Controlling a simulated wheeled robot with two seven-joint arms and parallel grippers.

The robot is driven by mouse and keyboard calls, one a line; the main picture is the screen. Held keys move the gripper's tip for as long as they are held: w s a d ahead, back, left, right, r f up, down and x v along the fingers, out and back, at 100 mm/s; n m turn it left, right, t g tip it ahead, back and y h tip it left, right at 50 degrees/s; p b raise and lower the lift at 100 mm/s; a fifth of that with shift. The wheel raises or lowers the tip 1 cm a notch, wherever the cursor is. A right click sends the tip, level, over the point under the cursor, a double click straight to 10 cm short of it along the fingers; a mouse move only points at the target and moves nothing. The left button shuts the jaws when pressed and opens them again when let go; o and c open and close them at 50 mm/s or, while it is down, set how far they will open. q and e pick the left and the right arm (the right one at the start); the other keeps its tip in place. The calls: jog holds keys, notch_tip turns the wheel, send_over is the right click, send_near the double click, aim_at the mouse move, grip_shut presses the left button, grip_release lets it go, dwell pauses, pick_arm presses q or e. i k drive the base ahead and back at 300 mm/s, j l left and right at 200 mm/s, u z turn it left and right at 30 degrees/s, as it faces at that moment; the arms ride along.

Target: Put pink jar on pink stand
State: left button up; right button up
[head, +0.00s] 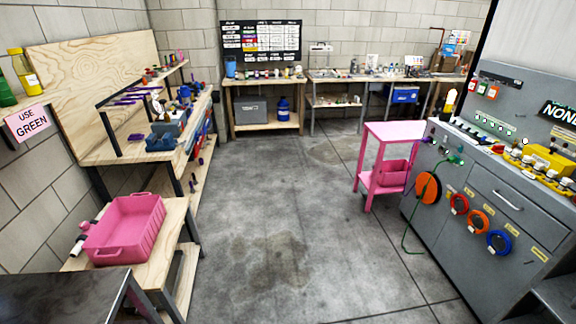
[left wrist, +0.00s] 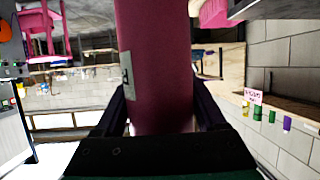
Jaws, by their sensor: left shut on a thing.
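The pink jar (left wrist: 155,60) is a large dark pink cylinder with a small pale label on its side, in the left wrist view. My left gripper (left wrist: 160,116) is shut on it, with a dark finger on each side. The jar's far end runs out of the top of that view. The pink stand (head: 398,131) is a small table at the right of the head view, with a flat bare top and a lower shelf. It also shows at the upper left of the left wrist view (left wrist: 38,22), apart from the jar. My right gripper is in neither view.
A pink bin (head: 392,174) sits on the stand's lower shelf. A grey cabinet (head: 480,210) with coloured reels and a green hose stands close to the stand's right. A pink tray (head: 125,228) lies on the left bench. The concrete floor (head: 270,210) between is clear.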

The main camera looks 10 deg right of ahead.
aim_at(406, 130)
jog(key=i+l+z, duration=0.6)
jog(key=i, duration=0.25)
jog(key=i+l+z, duration=0.15)
jog(key=i+z, duration=0.15)
jog(key=i, duration=0.15)
jog(key=i+z, duration=0.5)
jog(key=i, duration=0.3)
jog(key=i+j+z, duration=0.2)
jog(key=i, duration=0.25)
jog(key=i+j+z, duration=0.15)
jog(key=i, duration=0.35)
jog(key=i+j+z, duration=0.2)
jog(key=i, duration=0.2)
jog(key=i+j+z, duration=0.15)
jog(key=i+j, duration=0.15)
jog(key=i, duration=0.15)
jog(key=i+j+z, duration=0.45)
jog(key=i+j, duration=0.15)
